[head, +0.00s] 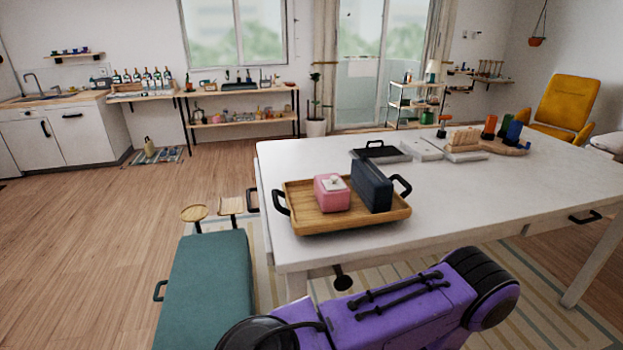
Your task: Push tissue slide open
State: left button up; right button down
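A pink box (332,193) with a white piece on its top, which looks like a tissue box, sits in a wooden tray (318,224) on the near left part of the white table. A dark blue upright box (371,187) stands close beside it on the right in the same tray. I cannot tell from here which part is the tissue slide or how far open it is. Neither of my grippers shows in the head view.
The tray has black handles at its ends. Behind it on the white table (480,195) are a dark tray (381,152), white flat items (420,149) and several coloured upright pieces on a round board.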

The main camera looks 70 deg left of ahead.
aim_at(334, 184)
jog(key=k, duration=0.4)
jog(key=u, duration=0.85)
